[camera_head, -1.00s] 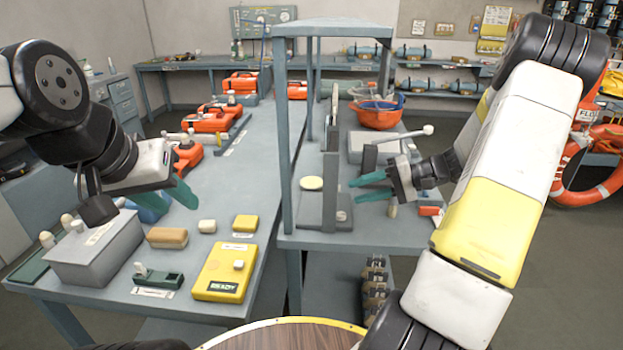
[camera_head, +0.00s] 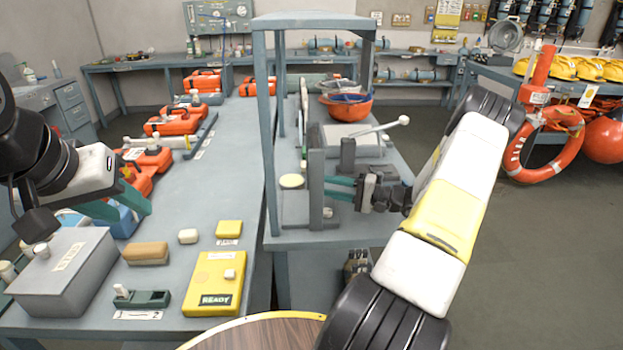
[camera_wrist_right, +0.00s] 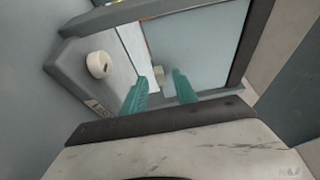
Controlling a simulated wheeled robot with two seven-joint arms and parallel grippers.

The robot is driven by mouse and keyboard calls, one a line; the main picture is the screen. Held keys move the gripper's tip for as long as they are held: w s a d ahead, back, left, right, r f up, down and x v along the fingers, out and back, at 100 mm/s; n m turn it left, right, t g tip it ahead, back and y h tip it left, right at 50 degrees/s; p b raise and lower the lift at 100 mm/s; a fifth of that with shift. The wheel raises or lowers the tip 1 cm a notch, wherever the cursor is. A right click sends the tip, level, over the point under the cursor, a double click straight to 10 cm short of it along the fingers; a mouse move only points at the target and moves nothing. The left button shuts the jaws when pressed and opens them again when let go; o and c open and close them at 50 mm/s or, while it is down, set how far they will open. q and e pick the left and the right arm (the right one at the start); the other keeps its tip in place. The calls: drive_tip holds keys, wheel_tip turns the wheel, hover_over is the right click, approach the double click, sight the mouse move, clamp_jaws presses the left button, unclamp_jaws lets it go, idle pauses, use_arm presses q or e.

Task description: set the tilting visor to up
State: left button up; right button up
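No part is clearly marked as the tilting visor. The likeliest is the dark grey upright panel fixture (camera_head: 316,185) on the right bench, but I cannot tell its angle surely. My right gripper (camera_head: 340,188) is just right of this panel, its teal fingers apart and pointing at it; I cannot tell whether they touch. In the right wrist view the fingers (camera_wrist_right: 161,90) are apart with nothing clearly between them. A round cream knob (camera_wrist_right: 99,64) on a grey block is left of them. My left gripper (camera_head: 122,205) is open and empty above the left bench, near a grey box.
A white-knobbed lever (camera_head: 382,128) on a grey box and a red bowl (camera_head: 346,107) stand behind my right gripper. A grey post (camera_head: 266,135) of the overhead frame rises left of the panel. A yellow READY box (camera_head: 214,283) and grey box (camera_head: 65,270) are on the left bench.

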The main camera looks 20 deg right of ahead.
drive_tip(key=shift+w+a, duration=0.2)
drive_tip(key=shift+a, duration=0.15)
clamp_jaws()
idle(1.2)
